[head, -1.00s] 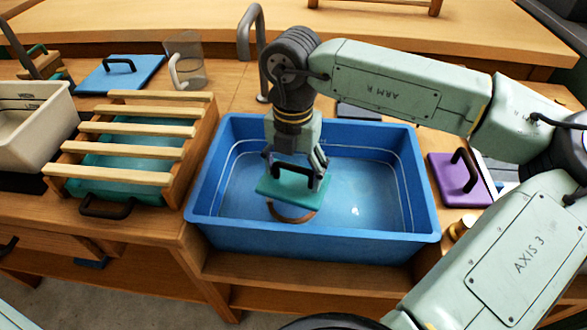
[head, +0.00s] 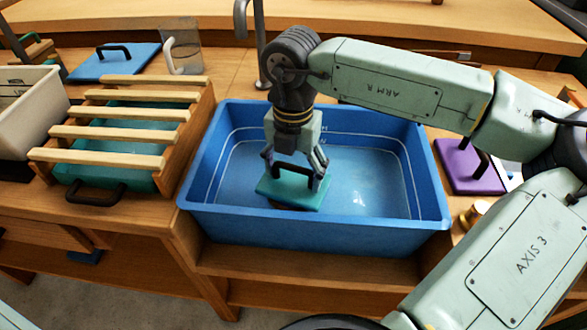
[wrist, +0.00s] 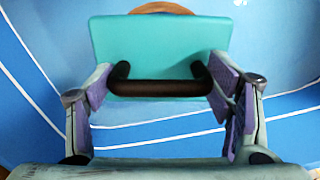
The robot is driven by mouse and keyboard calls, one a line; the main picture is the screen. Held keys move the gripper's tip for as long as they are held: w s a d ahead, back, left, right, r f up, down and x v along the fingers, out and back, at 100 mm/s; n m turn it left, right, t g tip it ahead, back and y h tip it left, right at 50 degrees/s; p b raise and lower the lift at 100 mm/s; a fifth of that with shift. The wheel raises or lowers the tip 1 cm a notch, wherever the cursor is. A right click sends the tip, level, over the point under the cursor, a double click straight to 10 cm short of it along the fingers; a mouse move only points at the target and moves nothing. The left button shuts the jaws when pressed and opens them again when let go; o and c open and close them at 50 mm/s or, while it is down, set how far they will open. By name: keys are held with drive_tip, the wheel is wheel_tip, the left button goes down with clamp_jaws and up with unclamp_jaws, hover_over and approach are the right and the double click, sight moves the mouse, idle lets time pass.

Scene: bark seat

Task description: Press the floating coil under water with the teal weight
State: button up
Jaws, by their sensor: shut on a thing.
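The teal weight (head: 292,194) is a flat plate with a dark handle. My gripper (head: 295,178) is shut on that handle and holds the plate level inside the blue tub (head: 320,230). In the wrist view the gripper (wrist: 160,88) has its pads at both ends of the handle, and the teal weight (wrist: 160,40) fills the upper middle. A brown curved edge of the coil (wrist: 160,7) shows just beyond the plate. The rest of the coil is hidden under the weight. I cannot tell whether the coil is under water.
A slatted wooden rack (head: 125,133) over a teal bin stands left of the tub. A blue plate (head: 115,62) and a clear jug (head: 183,50) are behind it. A purple plate (head: 468,168) and a brass piece (head: 475,213) lie at the right.

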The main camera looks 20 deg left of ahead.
sight(293, 181)
drive_tip(key=shift+f+b, duration=1.75)
drive_tip(key=shift+f, duration=0.1)
drive_tip(key=o, duration=1.8)
drive_tip(key=shift+c, duration=0.2)
drive_tip(key=shift+o, duration=0.4)
wheel_tip(293, 181, up, 17)
drive_tip(key=p, duration=0.9)
drive_tip(key=shift+p, duration=0.35)
